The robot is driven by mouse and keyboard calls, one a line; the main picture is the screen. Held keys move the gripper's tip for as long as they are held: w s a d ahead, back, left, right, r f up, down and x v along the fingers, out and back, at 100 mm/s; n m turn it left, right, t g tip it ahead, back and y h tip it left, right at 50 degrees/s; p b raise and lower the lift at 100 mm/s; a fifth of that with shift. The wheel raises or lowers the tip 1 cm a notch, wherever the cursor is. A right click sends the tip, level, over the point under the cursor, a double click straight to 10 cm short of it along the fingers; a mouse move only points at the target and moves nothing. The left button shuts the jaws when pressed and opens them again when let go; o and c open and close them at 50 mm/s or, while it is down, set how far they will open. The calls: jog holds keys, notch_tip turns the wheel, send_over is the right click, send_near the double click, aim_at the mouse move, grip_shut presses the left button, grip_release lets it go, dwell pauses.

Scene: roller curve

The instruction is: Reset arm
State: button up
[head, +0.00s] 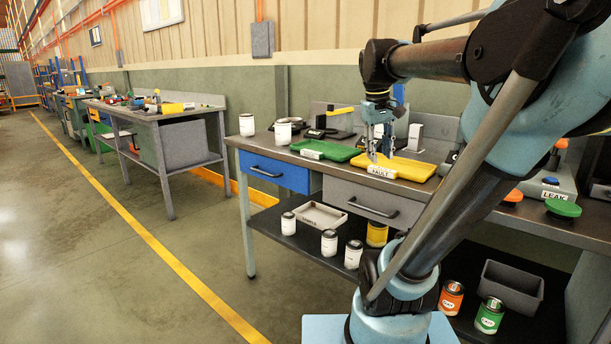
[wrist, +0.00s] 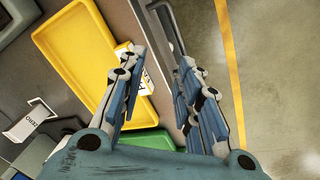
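My gripper (head: 379,157) hangs from my arm over the front part of the workbench (head: 340,165), at the yellow tray in the head view. In the wrist view my gripper (wrist: 162,60) has its two fingers apart with nothing between them. The yellow tray (head: 408,169) is flat and looks empty, with a white label (head: 383,171) at its front edge. The yellow tray also shows in the wrist view (wrist: 85,45), to the left of the fingers; the left finger partly hides its label. I cannot tell the exact height of the fingertips above the bench.
A green tray (head: 326,149) lies left of the yellow one. White cans (head: 247,125) stand at the bench's left end. The shelf below holds several cans (head: 329,243), a grey tray (head: 318,216) and a dark bin (head: 511,285). Open floor (head: 110,240) lies to the left.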

jog(key=s+a+f+m, duration=0.1)
jog(key=s+f, duration=0.6)
jog(key=f, duration=0.5)
jog(key=s+a+f+m+y, duration=0.1)
jog(key=s+f, duration=0.7)
jog(key=f, duration=0.4)
jog(key=shift+a+f+t+y, duration=0.3)
jog(key=shift+s, duration=0.1)
jog(key=shift+w+f, duration=0.2)
jog(key=shift+w, duration=0.25)
